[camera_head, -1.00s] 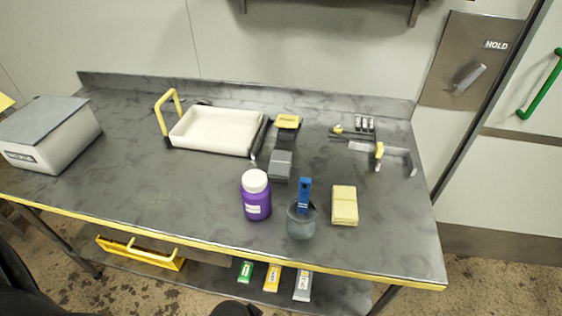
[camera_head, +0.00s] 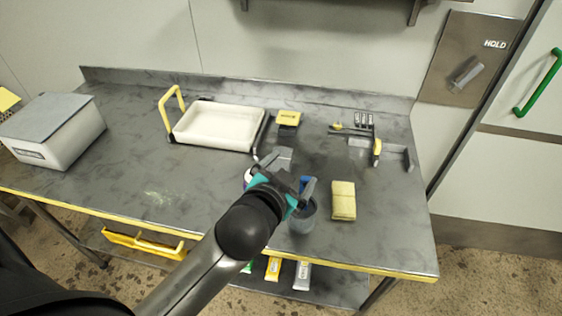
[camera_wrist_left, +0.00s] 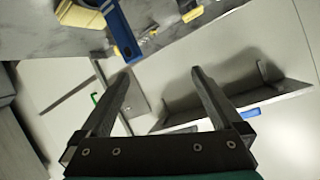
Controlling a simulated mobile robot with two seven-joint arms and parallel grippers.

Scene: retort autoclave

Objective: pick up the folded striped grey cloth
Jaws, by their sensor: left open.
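The folded grey cloth (camera_head: 283,154) lies on the grey worktop, right of the white tray's front corner. Its near part is hidden behind my left gripper, and its stripes are too small to make out. My left gripper (camera_head: 283,172) is open and empty, above the worktop just in front of the cloth in the head view. In the left wrist view its two fingers (camera_wrist_left: 160,75) are spread apart with nothing between them. The cloth cannot be made out in the wrist view. My right gripper is not in view.
A grey pot (camera_head: 302,221) with a blue-handled tool stands close right of my gripper. A yellow folded cloth or sponge (camera_head: 343,201) lies further right. The white tray (camera_head: 215,126) is at the back. The purple jar is mostly hidden behind my gripper.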

